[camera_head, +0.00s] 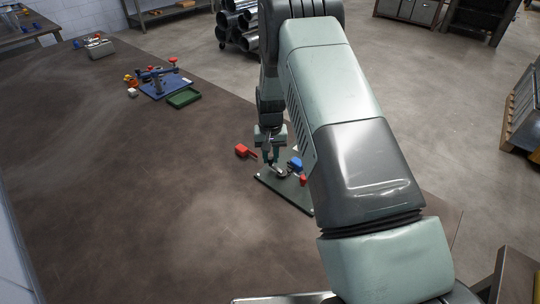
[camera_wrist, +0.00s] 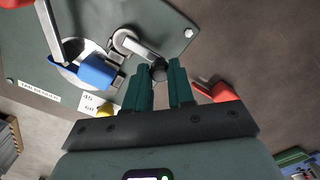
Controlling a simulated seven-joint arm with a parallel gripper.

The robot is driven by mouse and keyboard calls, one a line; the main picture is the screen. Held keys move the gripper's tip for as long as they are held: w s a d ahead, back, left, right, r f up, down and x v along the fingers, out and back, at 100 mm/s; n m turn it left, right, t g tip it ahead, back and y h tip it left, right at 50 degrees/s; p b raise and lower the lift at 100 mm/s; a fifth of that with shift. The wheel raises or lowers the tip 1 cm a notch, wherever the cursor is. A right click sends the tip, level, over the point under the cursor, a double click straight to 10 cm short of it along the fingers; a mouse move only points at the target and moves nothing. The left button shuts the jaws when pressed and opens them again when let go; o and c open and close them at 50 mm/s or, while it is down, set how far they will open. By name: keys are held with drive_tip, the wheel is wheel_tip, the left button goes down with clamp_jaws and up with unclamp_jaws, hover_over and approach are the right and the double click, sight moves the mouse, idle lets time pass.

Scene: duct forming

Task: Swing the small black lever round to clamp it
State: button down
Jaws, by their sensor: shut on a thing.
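The small lever (camera_wrist: 138,48) has a silver arm and a dark round knob (camera_wrist: 159,69). It is mounted on the grey-green base plate (camera_wrist: 165,22) of a bending tool. My gripper (camera_wrist: 161,72) is shut on the knob, with one finger on each side of it in the wrist view. In the head view my gripper (camera_head: 271,163) points down over the plate (camera_head: 284,194), and the small lever cannot be made out there. Next to the lever, the tool has a blue block (camera_wrist: 97,71), a pale disc and a longer metal arm (camera_wrist: 48,30).
A red-handled object (camera_head: 243,150) lies on the table just left of the plate; it also shows near my right finger in the wrist view (camera_wrist: 222,92). A blue fixture (camera_head: 163,85) and green tray (camera_head: 184,98) stand farther back. The left table surface (camera_head: 120,200) is clear.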

sight(271, 158)
drive_tip(key=c, duration=1)
unclamp_jaws()
drive_tip(key=shift+o, duration=0.2)
wheel_tip(271, 158, up, 11)
